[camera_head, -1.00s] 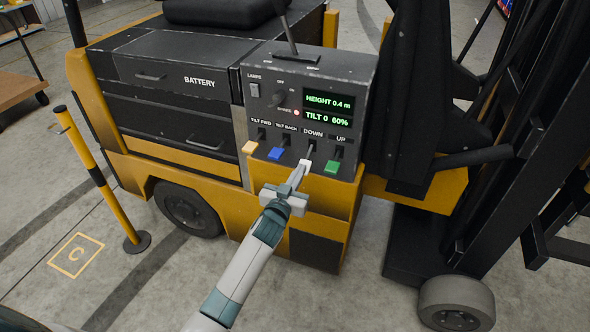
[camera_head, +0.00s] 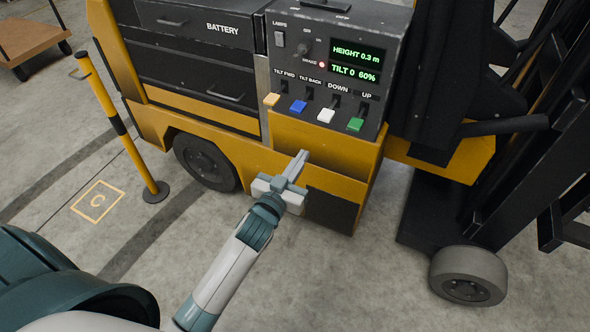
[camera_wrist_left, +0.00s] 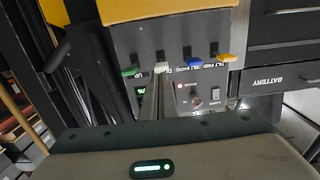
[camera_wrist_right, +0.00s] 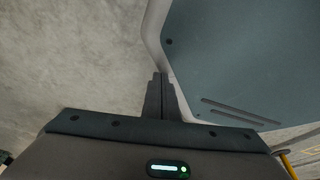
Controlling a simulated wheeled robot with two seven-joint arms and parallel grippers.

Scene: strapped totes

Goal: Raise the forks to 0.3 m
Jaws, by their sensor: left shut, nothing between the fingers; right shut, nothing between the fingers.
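The forklift's control panel (camera_head: 310,75) carries a display (camera_head: 357,63) reading HEIGHT 0.3 m and TILT 0 60%. Below it are the white DOWN lever (camera_head: 326,115), the green UP lever (camera_head: 355,124), the blue TILT BACK lever (camera_head: 298,105) and the yellow TILT FWD lever (camera_head: 271,99). My left gripper (camera_head: 300,158) is shut and empty, below and in front of the levers, apart from them. In the left wrist view its fingers (camera_wrist_left: 156,82) point toward the white lever (camera_wrist_left: 161,68). My right gripper (camera_wrist_right: 160,80) is shut and empty over bare floor. The forks' tips are not in view.
The black mast (camera_head: 520,170) and a grey wheel (camera_head: 467,275) stand at the right. A yellow-black post (camera_head: 118,125) stands at the left, near a floor square marked C (camera_head: 97,200). A cart (camera_head: 30,38) is at the top left. Floor in front is clear.

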